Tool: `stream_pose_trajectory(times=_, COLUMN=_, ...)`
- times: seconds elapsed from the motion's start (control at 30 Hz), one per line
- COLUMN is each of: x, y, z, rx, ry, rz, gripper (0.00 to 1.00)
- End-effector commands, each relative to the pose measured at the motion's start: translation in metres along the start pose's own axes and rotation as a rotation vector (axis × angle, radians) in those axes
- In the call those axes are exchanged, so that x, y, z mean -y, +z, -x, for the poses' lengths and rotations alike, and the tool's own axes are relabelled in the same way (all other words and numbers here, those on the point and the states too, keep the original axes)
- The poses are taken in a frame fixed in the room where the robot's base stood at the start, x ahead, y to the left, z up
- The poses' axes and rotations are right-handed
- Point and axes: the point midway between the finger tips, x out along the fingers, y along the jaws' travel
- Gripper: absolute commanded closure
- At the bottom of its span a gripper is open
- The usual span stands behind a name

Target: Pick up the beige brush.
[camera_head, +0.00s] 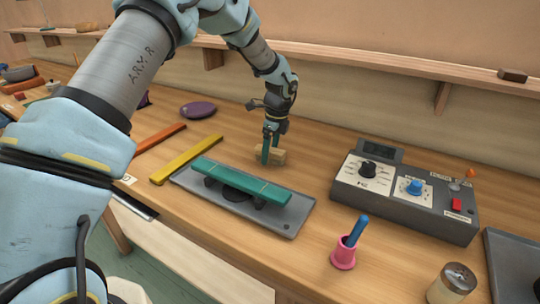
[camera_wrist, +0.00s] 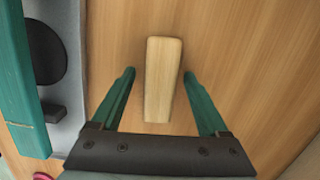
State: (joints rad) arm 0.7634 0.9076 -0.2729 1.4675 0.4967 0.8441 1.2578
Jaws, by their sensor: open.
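The beige brush (camera_wrist: 163,80) shows in the wrist view as a pale wooden block lying on the table. It lies lengthwise between the two teal fingers of my gripper (camera_wrist: 160,88), with a gap on each side. My gripper is open and touches neither side of it in that view. In the head view, my gripper (camera_head: 271,156) points down at the beige brush (camera_head: 277,156), behind the grey tray. One finger partly hides the brush there.
A grey tray (camera_head: 290,226) holding a teal bar (camera_head: 240,180) lies just in front of the brush. A grey control box (camera_head: 420,212) stands to the right. Yellow (camera_head: 187,159) and orange (camera_head: 160,138) bars lie to the left. A pink cup (camera_head: 343,256) holds a blue stick.

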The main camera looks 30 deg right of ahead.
Motion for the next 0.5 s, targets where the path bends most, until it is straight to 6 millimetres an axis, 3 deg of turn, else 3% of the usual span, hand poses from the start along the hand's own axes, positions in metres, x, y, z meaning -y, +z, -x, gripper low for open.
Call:
stream_pose_trajectory(times=0.3, x=0.0000, y=-0.0001, z=-0.0008, rx=0.000, ry=0.000, rz=0.000, gripper=0.22)
stream_pose_trajectory(times=0.5, x=0.0000, y=-0.0001, z=-0.0007, rx=0.000, ry=0.000, rz=0.000, gripper=0.45)
